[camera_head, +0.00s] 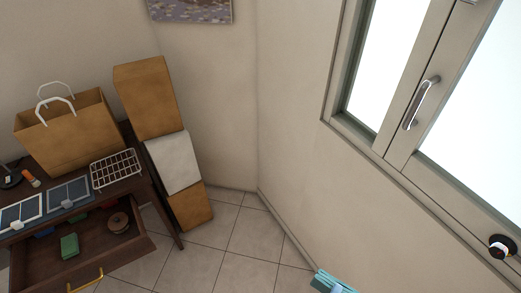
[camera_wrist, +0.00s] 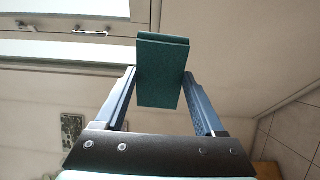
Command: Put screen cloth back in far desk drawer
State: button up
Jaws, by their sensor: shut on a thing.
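A folded dark teal cloth (camera_wrist: 160,88), which looks like the screen cloth, is held between the two fingers of my gripper (camera_wrist: 159,75) in the wrist view. The fingers press on its two sides, and it stands up beyond their tips. In the head view only a teal part of my arm's end shows at the bottom edge, well right of the desk. The dark wooden desk (camera_head: 160,207) is at the left. Its drawer (camera_head: 133,248) is pulled open, with a brass handle on its front. A green folded thing (camera_head: 69,246) and a round brown thing (camera_head: 118,222) lie in it.
A paper bag (camera_head: 68,140), a white wire basket (camera_head: 115,169) and framed panels (camera_head: 68,192) stand on the desk. Stacked boxes (camera_head: 147,98) stand beside it. A window (camera_head: 420,100) is at the right. The tiled floor (camera_head: 235,250) between is clear.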

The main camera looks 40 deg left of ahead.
aim_at(43, 262)
jog(key=j+u, duration=0.1)
jog(key=u, duration=0.35)
jog(key=j+u, duration=0.15)
jog(key=u, duration=0.3)
jog(key=j+u, duration=0.1)
jog(key=u, duration=0.35)
jog(key=i+j+u, duration=0.2)
jog(key=j, duration=0.2)
jog(key=j+u, duration=0.15)
jog(key=j, duration=0.25)
jog(key=i+j+u, duration=0.2)
jog(key=j, duration=0.2)
jog(key=i+j+u, duration=0.15)
jog(key=j, duration=0.2)
jog(key=i+j+u, duration=0.2)
jog(key=j, duration=0.1)
